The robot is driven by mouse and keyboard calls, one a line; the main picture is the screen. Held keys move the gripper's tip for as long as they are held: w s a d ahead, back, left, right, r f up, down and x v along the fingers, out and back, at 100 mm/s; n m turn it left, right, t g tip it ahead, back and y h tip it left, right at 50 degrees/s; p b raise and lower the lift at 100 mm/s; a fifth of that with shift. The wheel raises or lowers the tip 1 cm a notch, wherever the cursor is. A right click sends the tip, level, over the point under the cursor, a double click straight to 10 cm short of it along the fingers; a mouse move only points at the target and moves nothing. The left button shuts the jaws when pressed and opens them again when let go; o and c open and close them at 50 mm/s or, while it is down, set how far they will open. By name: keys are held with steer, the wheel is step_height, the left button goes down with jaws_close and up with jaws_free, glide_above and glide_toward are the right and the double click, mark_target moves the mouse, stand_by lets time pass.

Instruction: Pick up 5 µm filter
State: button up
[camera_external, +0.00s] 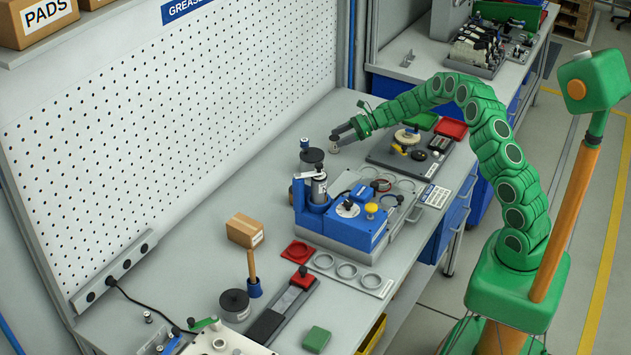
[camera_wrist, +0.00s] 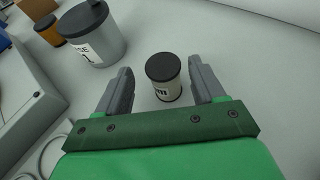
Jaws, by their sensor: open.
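A small white canister with a black lid (camera_wrist: 164,79) stands upright on the bench in the wrist view. Its label is mostly hidden, so I cannot read whether it says 5 µm filter. My gripper (camera_wrist: 160,88) is open, with one finger on each side of the canister and visible gaps between.
A larger grey canister with a black lid (camera_wrist: 92,36) stands left of the small one, with an orange, dark-lidded container (camera_wrist: 48,30) beyond. A blue pump unit (camera_external: 345,222) stands in front of my gripper. Bare bench lies right of the small canister.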

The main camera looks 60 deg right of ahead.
steer(key=shift+d+f+x, duration=0.1)
steer(key=shift+f+x, duration=0.05)
steer(key=shift+x, duration=1.15)
steer(key=shift+d+f+x, duration=0.1)
steer(key=shift+x, duration=1.25)
steer(key=c, duration=1)
steer(key=shift+o, duration=0.2)
steer(key=shift+r, duration=0.1)
